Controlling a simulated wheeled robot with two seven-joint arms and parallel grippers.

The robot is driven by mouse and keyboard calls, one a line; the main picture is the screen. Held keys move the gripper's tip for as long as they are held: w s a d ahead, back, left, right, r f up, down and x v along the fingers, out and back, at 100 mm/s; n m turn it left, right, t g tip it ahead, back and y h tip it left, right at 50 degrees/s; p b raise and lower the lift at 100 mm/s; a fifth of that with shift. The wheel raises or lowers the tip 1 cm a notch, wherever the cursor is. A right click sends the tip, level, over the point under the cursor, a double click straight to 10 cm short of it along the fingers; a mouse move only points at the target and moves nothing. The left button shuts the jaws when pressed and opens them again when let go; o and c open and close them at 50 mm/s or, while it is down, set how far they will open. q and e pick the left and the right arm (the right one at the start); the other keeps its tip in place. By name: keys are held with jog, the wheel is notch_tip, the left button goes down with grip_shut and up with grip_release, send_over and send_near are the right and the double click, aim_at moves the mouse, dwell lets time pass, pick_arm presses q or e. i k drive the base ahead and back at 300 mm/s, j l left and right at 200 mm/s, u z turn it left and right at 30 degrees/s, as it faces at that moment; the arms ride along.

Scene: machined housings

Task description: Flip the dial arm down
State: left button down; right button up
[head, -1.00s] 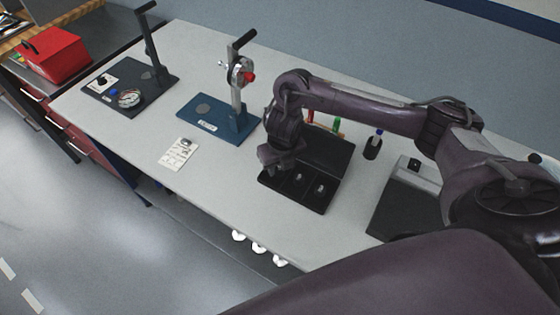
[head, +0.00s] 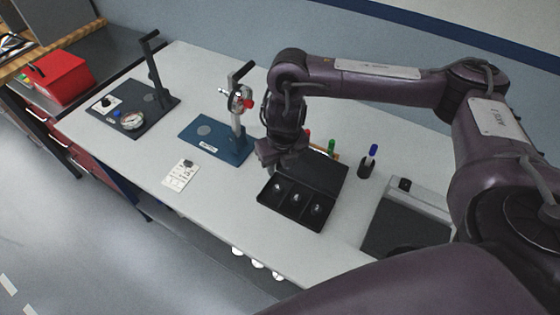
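A blue-based stand (head: 216,138) has an upright grey post with a round silver part and red knob (head: 240,100); its black handle (head: 241,71) points up. To its left, a black-based stand (head: 155,112) carries a round dial (head: 132,121) lying on the base and an upright black arm (head: 154,72), raised. I cannot tell for sure which is the dial arm. My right gripper (head: 268,157) hangs above the table, right of the blue stand and over the black case's edge, apart from both stands. Its fingers are too dark and small to read. My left gripper is out of view.
An open black case (head: 293,204) with several small parts lies below my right gripper. A white panel (head: 180,174) lies in front of the blue stand. A marker holder (head: 367,165) and grey-black device (head: 405,225) stand right. A red box (head: 58,76) is far left.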

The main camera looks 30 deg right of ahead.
aim_at(236, 91)
jog(key=k+j, duration=0.65)
jog(key=k, duration=0.25)
